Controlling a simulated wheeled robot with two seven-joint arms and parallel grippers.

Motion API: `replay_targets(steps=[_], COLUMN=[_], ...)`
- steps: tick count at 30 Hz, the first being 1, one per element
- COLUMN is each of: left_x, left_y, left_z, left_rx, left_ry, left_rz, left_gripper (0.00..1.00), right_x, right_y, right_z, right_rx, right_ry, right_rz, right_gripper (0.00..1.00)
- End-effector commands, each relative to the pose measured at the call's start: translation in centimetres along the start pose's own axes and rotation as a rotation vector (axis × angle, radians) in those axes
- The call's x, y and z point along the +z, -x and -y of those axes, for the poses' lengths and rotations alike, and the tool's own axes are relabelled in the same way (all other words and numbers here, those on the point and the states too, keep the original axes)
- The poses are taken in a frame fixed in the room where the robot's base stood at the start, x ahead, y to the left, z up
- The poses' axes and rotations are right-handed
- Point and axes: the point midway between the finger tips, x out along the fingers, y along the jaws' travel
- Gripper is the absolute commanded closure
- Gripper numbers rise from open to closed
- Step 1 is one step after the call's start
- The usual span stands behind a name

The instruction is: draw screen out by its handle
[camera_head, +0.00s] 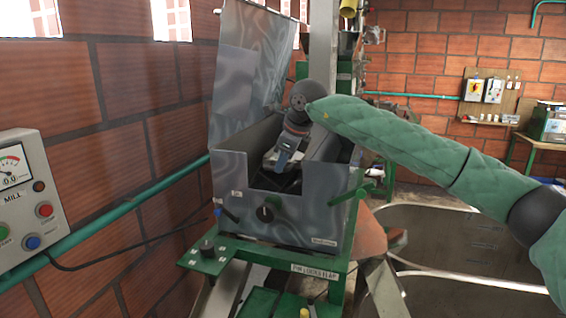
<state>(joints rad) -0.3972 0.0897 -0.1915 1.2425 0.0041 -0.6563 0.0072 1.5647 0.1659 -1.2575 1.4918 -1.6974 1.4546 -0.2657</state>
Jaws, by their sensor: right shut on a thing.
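My right arm (400,145), in a green quilted sleeve, comes in from the right and bends down over an open grey metal box (290,220). My right gripper (279,162) points down inside the box, behind its notched front wall. It is shut on what seems to be the screen's handle. The fingers and the front wall hide most of the grip. Dark parts (287,183) show below the fingers, but I cannot tell the screen's outline. My left gripper is not in view.
The box's lid (250,70) stands raised at the back left. A brick wall and a MILL control panel (30,200) are at left. A large metal basin (460,240) lies to the right.

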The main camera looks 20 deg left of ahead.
Motion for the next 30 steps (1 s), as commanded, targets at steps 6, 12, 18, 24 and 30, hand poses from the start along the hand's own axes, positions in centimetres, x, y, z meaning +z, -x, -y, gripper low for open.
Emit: replay_targets(steps=[6,12,18,24,30], left_x=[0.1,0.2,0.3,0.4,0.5], left_y=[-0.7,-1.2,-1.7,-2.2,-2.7], left_z=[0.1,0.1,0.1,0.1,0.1], left_rx=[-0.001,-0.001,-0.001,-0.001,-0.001], left_ry=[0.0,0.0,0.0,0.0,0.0], left_rz=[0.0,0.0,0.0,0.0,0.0], left_gripper=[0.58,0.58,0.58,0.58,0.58], right_x=[0.0,0.1,0.1,0.2,0.2], right_y=[0.0,0.1,0.2,0.4,0.5], right_z=[-0.9,-1.8,-2.5,-3.4,-4.1], right_rx=[0.001,0.001,0.001,0.002,0.002], right_ry=[0.0,0.001,0.0,0.001,0.0], right_rz=[0.0,0.0,0.0,0.0,-0.001], right_gripper=[1.0,1.0,1.0,1.0,1.0])
